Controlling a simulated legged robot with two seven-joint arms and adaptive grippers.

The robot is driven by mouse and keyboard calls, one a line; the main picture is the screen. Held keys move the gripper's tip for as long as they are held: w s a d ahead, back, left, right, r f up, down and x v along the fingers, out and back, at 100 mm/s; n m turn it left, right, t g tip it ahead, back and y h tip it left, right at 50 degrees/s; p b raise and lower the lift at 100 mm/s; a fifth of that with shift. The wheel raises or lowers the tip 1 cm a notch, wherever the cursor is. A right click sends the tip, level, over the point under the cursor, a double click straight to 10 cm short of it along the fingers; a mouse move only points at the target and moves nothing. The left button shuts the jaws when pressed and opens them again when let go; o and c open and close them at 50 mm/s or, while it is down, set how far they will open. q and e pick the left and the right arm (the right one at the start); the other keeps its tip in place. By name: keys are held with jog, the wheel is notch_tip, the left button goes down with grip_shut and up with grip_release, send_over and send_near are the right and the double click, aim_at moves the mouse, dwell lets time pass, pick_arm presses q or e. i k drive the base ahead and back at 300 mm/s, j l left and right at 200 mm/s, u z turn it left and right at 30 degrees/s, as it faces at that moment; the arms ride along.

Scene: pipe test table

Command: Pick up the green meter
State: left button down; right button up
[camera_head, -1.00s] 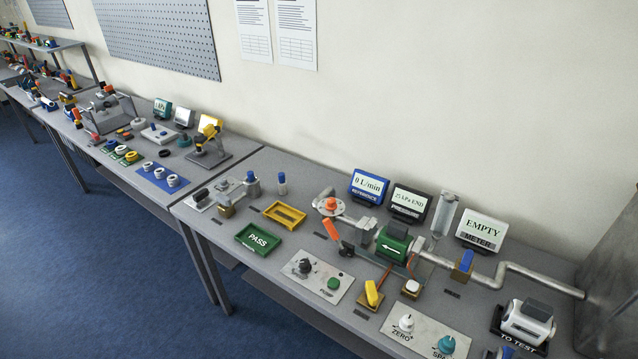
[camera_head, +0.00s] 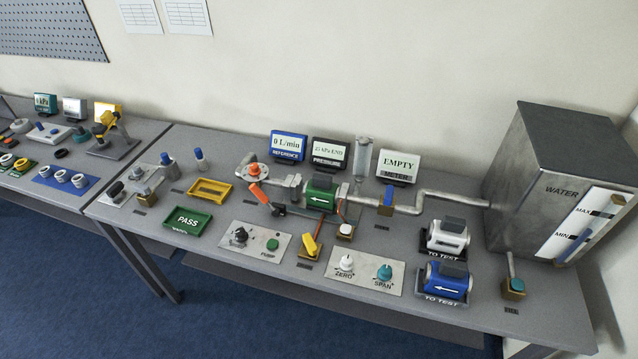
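The green meter (camera_head: 320,194) sits in the pipe line on the table, to the right of the orange-capped flange. It has a dark top and a white arrow on its green front. Grey pipe (camera_head: 428,203) runs from its right side toward the water tank. Neither of my grippers shows in the head view.
A white meter (camera_head: 447,238) and a blue meter (camera_head: 447,281) stand at TO TEST labels on the right. The water tank (camera_head: 548,175) is at the far right. In front are the pump panel (camera_head: 254,243), the ZERO/SPAN panel (camera_head: 366,272), a green PASS tray (camera_head: 187,220) and a yellow tray (camera_head: 210,191).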

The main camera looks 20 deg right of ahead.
aim_at(320, 191)
jog(key=i+z, duration=0.2)
jog(key=z, duration=0.15)
jog(key=i+z, duration=0.2)
jog(key=z, duration=0.2)
jog(key=i+z, duration=0.15)
jog(key=z, duration=0.2)
